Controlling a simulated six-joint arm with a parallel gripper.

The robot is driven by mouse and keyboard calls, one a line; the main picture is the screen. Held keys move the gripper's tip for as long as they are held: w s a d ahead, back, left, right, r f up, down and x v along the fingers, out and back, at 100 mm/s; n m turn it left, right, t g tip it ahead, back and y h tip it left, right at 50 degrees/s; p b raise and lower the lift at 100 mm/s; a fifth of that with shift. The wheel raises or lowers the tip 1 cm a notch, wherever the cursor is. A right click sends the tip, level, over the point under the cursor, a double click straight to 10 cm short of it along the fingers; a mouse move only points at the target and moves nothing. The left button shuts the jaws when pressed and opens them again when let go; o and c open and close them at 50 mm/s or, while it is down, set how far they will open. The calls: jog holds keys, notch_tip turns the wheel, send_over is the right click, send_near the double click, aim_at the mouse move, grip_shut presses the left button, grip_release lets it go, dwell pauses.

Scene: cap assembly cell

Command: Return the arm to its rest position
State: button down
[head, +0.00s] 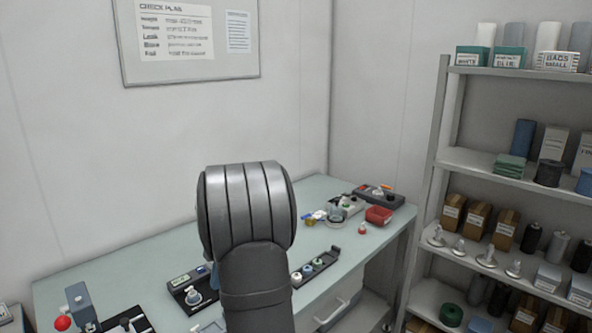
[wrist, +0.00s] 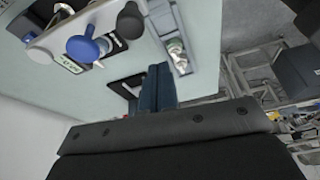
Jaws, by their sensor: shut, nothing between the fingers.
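My gripper shows in the wrist view as two dark blue fingers (wrist: 158,88) held together with nothing between them. It is over the pale green bench (wrist: 130,58), clear of the things near it. In the head view my arm rises in front of the bench (head: 95,284) and hides most of the gripper.
A stocked shelf (head: 440,160) stands right. A blue-knobbed device (wrist: 88,45) shows in the wrist view.

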jog(key=w+d, duration=0.2)
jog(key=shift+w+d, duration=0.4)
jog(key=shift+a, duration=0.1)
